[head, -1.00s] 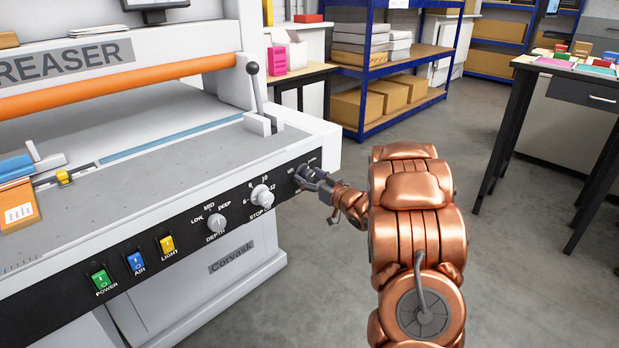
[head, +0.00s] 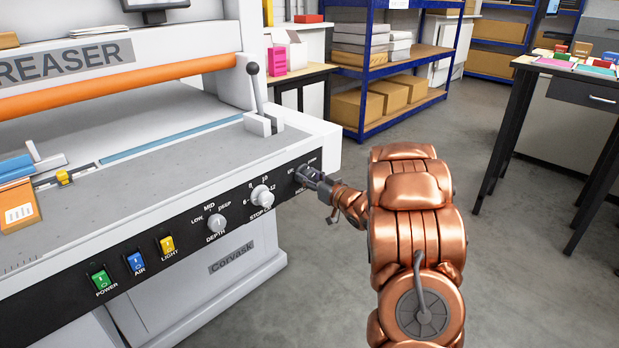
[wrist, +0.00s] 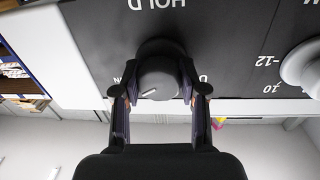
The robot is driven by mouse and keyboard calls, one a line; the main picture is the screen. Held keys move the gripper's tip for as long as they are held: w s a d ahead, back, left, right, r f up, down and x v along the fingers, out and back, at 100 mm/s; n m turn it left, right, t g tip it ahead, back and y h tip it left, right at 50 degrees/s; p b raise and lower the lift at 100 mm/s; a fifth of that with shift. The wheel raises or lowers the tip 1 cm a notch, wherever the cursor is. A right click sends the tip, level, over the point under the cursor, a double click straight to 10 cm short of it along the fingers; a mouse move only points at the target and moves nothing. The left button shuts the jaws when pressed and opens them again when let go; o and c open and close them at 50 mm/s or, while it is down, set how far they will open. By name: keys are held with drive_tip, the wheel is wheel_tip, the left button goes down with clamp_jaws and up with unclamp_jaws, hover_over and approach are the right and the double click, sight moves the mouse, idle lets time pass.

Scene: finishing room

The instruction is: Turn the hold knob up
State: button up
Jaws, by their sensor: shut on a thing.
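The hold knob (wrist: 158,80) is a dark round knob with a short white pointer line, on the black panel in the wrist view. The word HOLD shows upside down above it. The pointer line lies nearly level, tilted slightly, and part of the lettering around the knob is covered. My gripper (wrist: 158,92) has one finger on each side of the knob and is shut on it. In the head view my gripper (head: 311,178) is at the right end of the control panel (head: 185,262) and hides most of the knob.
The stop knob (head: 262,195) and depth knob (head: 216,224) sit left of my gripper. Green (head: 101,279), blue (head: 136,262) and yellow (head: 167,244) switches are further left. A lever (head: 256,88) stands above the panel. The floor (head: 315,260) to the right is open.

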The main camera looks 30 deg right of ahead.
drive_tip(key=shift+n+b, duration=0.3)
drive_tip(key=shift+b, duration=0.05)
drive_tip(key=n+b, duration=0.5)
drive_tip(key=shift+f+t, duration=0.25)
drive_tip(key=shift+t, duration=0.05)
drive_tip(key=n+b, duration=0.6)
drive_tip(key=n, duration=0.1)
drive_tip(key=shift+y, duration=0.3)
drive_tip(key=n+b, duration=0.2)
drive_tip(key=n, duration=0.1)
drive_tip(key=shift+y, duration=0.4)
drive_tip(key=n+b, duration=0.2)
drive_tip(key=n, duration=0.1)
drive_tip(key=shift+f+b, duration=0.1)
drive_tip(key=shift+b, duration=0.2)
drive_tip(key=n+y+b, duration=0.1)
drive_tip(key=n+b, duration=0.2)
drive_tip(key=n, duration=0.1)
drive_tip(key=shift+r+n+b, duration=0.25)
drive_tip(key=shift+n+b, duration=0.3)
drive_tip(key=shift+n, duration=0.85)
